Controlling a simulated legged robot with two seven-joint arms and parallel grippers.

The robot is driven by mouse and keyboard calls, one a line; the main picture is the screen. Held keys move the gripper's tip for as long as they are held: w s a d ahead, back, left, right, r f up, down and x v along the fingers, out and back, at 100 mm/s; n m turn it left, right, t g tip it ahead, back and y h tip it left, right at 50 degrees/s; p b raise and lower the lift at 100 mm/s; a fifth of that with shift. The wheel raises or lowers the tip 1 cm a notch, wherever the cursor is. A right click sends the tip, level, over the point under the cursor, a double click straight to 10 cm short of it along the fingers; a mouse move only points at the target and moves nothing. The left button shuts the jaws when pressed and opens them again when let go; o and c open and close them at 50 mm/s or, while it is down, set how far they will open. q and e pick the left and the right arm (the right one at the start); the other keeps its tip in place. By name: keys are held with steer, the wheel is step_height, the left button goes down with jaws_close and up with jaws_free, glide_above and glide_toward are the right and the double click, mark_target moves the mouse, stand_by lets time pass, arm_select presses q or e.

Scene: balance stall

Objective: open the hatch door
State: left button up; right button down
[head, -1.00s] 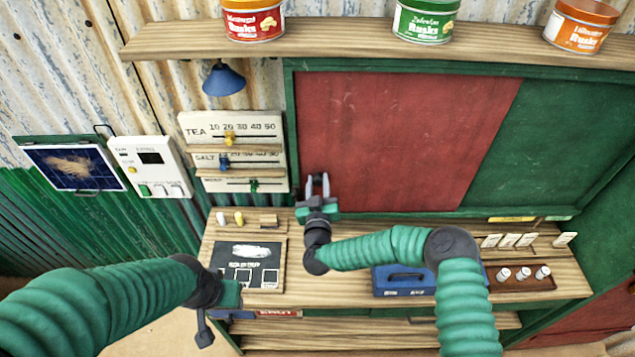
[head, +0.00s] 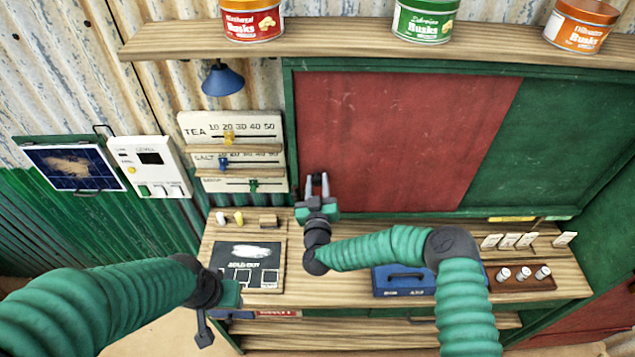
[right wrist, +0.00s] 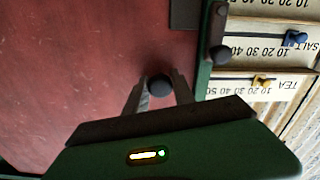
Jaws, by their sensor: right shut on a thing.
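The hatch has a red door panel (head: 390,130) on the left and a green panel (head: 550,140) to its right, inside a green frame. My right gripper (head: 317,180) is at the red panel's lower left. In the right wrist view, its fingers (right wrist: 158,92) are closed around a round dark knob (right wrist: 160,86) in front of the red panel (right wrist: 80,60). The green frame edge (right wrist: 205,60) runs close beside it. My left gripper (head: 204,330) hangs low at the counter's left front, away from the hatch; its finger opening is unclear.
A shelf (head: 480,45) with several tins runs above the hatch. A slider board (head: 232,150) hangs left of the frame. A blue box (head: 400,280) and a tray of white pieces (head: 522,283) stand on the counter (head: 345,285). A dark board (head: 245,265) lies left.

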mark_target(472, 175)
steer(key=shift+r, duration=0.1)
stand_by(0.3)
steer(key=shift+d, duration=0.4)
steer(key=d+b, duration=0.2)
steer(key=d, duration=1.5)
steer(key=shift+b, duration=0.35)
steer(key=d+b, duration=1)
steer(key=d, duration=1.8)
steer(key=shift+d, duration=0.7)
steer(key=c, duration=1.1)
jaws_free()
steer(key=shift+s+a, duration=0.1)
steer(key=shift+o, duration=0.2)
